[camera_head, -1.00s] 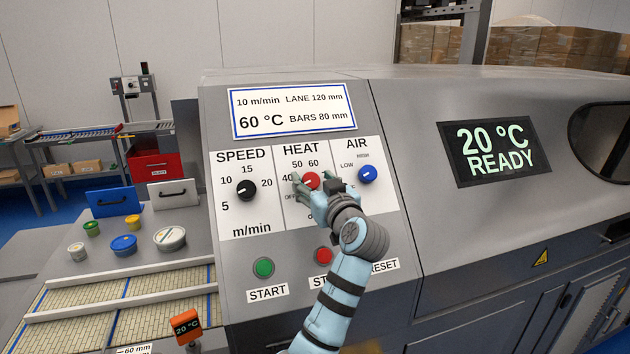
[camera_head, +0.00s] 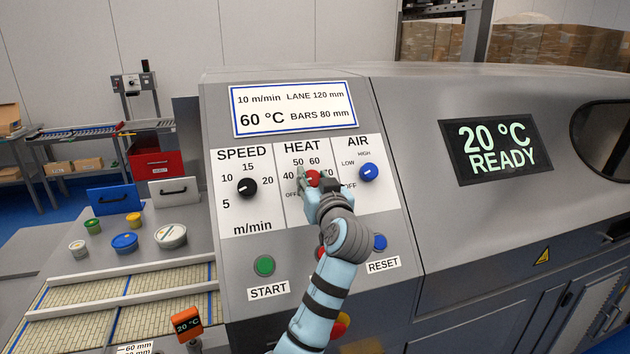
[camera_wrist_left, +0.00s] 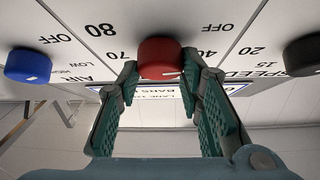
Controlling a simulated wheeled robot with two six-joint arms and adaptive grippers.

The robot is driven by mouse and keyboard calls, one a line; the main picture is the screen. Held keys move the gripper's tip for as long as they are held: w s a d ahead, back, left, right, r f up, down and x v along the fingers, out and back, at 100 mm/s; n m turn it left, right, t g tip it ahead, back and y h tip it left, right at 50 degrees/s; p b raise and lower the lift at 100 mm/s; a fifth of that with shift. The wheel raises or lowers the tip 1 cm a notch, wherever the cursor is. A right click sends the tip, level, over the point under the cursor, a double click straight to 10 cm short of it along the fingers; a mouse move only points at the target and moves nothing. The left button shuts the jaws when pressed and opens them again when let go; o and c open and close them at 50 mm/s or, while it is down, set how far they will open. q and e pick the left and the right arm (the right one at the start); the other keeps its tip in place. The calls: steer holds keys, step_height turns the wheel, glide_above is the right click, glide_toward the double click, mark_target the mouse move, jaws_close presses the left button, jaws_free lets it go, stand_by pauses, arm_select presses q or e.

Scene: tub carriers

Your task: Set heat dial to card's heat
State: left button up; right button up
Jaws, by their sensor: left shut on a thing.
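The red heat dial (camera_head: 313,178) is in the middle of the HEAT scale on the grey panel. My left gripper (camera_head: 312,182) is shut on it, with one finger on each side. In the left wrist view the dial (camera_wrist_left: 160,58) shows upside down between the green fingers, with a small white mark on its lower edge. The number this mark points to is hidden. The settings card (camera_head: 293,109) above reads 60 °C, 10 m/min, lane 120 mm and bars 80 mm. The display (camera_head: 494,150) reads 20 °C READY. My right gripper is not in view.
The black speed dial (camera_head: 247,187) is left of the heat dial and the blue air dial (camera_head: 368,172) is right. Below are the green start button (camera_head: 264,265) and blue reset button (camera_head: 379,242). My forearm mostly covers the red stop button. Tubs stand at the left.

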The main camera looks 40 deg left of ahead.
arm_select(q)
steer(key=m+t+h, duration=0.1)
steer(key=m+h, duration=0.1)
steer(key=m, duration=0.2)
steer(key=m+t+h, duration=0.2)
steer(key=m+h, duration=0.1)
steer(key=m, duration=0.1)
steer(key=shift+s+a+m, duration=0.15)
steer(key=shift+a+m, duration=0.05)
steer(key=shift+m, duration=0.1)
steer(key=m+h, duration=0.2)
steer(key=m, duration=0.1)
steer(key=m+h, duration=0.3)
steer(key=m, duration=0.1)
steer(key=shift+a+r, duration=0.1)
steer(key=shift+a, duration=0.05)
steer(key=m+g+h, duration=0.1)
steer(key=m+h, duration=0.1)
steer(key=m, duration=0.1)
steer(key=m+g+h, duration=0.2)
steer(key=m, duration=0.1)
steer(key=shift+r+m, duration=0.2)
steer(key=shift+m, duration=0.2)
steer(key=m+g+h, duration=0.1)
steer(key=m+g, duration=0.2)
steer(key=m, duration=0.1)
steer(key=shift+a+m+g, duration=0.1)
steer(key=shift+m+g, duration=0.3)
steer(key=o, duration=1.2)
steer(key=shift+c, duration=0.2)
